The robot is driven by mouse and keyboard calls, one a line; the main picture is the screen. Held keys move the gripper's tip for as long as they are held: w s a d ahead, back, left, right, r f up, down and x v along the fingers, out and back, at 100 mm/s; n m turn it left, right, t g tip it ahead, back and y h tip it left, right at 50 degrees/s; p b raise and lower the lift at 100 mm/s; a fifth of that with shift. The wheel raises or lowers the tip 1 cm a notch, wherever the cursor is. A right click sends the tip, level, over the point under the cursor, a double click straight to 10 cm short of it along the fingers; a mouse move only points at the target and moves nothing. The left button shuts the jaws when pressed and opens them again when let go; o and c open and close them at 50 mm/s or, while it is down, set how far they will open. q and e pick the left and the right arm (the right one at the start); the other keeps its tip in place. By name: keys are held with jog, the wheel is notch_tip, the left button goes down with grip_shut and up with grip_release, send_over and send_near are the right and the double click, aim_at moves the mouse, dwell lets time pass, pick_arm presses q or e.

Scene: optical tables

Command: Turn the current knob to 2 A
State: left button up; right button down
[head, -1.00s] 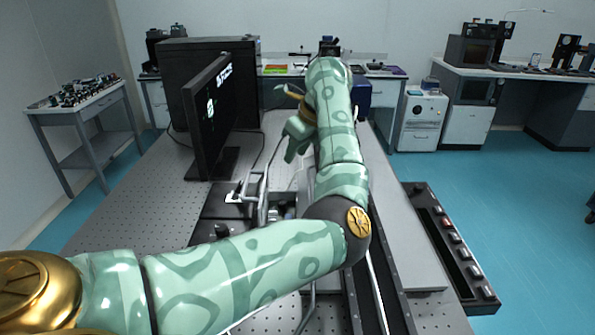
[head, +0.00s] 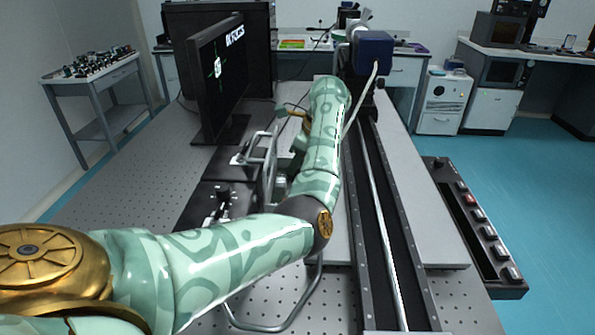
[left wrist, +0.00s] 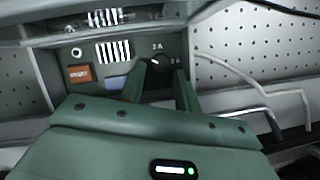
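The current knob (left wrist: 158,62) is a dark round knob on a grey front panel (left wrist: 185,45) in the left wrist view. A "2A" label shows above it and another label, seemingly "3A", to its right. A small pale mark shows on its left part. My left gripper (left wrist: 158,73) has its two green fingers apart, one on each side of the knob. I cannot tell whether they touch it. In the head view my left arm (head: 325,135) reaches forward over the table and hides the knob and most of the gripper. My right gripper is not in view.
An orange switch (left wrist: 78,73) and a striped vent (left wrist: 114,50) lie left of the knob. Bent metal handles (head: 265,150) stand close to my arm. A monitor (head: 215,80) stands left, and a long rail (head: 385,220) with a blue unit (head: 373,52) runs right.

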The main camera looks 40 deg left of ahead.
pick_arm(q)
jog(key=shift+x, duration=0.9)
grip_shut()
jog(key=shift+r+m+t, duration=0.15)
jog(key=shift+m+t, duration=0.15)
jog(key=shift+m, duration=0.1)
jog(key=shift+s+m, duration=0.1)
jog(key=shift+m, duration=0.2)
grip_release()
